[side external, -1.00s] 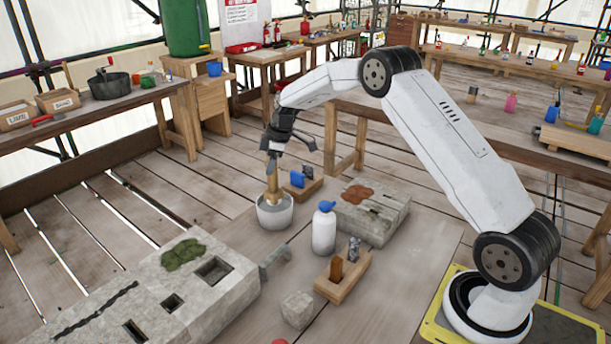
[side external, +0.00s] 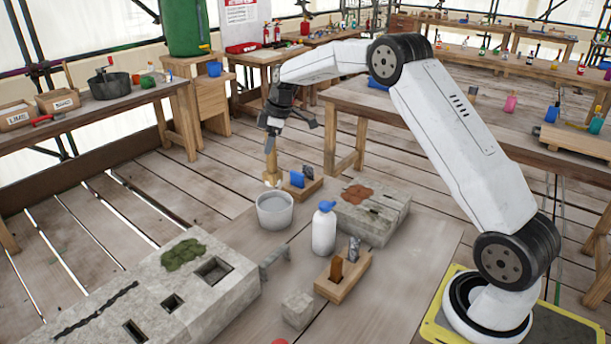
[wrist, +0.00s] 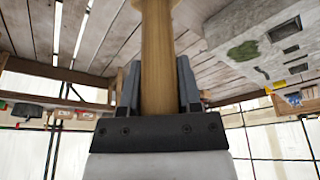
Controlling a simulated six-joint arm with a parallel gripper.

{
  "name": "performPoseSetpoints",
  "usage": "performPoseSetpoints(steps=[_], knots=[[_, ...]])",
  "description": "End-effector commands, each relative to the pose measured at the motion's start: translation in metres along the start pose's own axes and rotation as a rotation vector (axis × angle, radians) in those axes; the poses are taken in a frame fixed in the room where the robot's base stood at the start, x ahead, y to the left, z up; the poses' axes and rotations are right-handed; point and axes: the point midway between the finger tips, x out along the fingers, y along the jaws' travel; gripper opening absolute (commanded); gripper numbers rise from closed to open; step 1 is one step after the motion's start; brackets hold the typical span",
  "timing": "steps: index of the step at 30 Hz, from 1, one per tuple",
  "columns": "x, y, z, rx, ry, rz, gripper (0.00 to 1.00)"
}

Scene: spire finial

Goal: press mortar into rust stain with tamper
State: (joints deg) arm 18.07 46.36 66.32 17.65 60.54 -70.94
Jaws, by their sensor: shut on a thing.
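My gripper (side external: 272,128) is shut on the tamper (side external: 270,163), a wooden rod that hangs down from the jaws. In the wrist view the tamper's round shaft (wrist: 156,55) stands between the two dark fingers (wrist: 157,85). Its lower end is above and just behind the pale grey tub (side external: 274,211), clear of the rim. I cannot make out mortar in the tub. The rust stain (side external: 357,194) is an orange-brown patch on top of the stone block (side external: 385,220), to the right of the tamper.
A wooden holder with a blue item (side external: 299,184) stands between tub and block. A white bottle with a blue top (side external: 324,228) stands before the block. A wooden tool holder (side external: 343,278) and a small stone cube (side external: 298,309) are nearer. A long stone with a green patch (side external: 184,254) lies left.

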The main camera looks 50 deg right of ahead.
Motion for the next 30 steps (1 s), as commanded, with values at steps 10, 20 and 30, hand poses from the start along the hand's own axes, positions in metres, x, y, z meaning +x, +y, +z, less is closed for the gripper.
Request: performPoseSetpoints(steps=[10,20,30], knots=[[-0.002,0.001,0.0,0.0,0.001,0.002,0.0],[-0.013,0.013,0.035,0.004,-0.003,0.003,0.0],[-0.043,0.033,0.135,0.008,-0.008,0.003,0.0]])
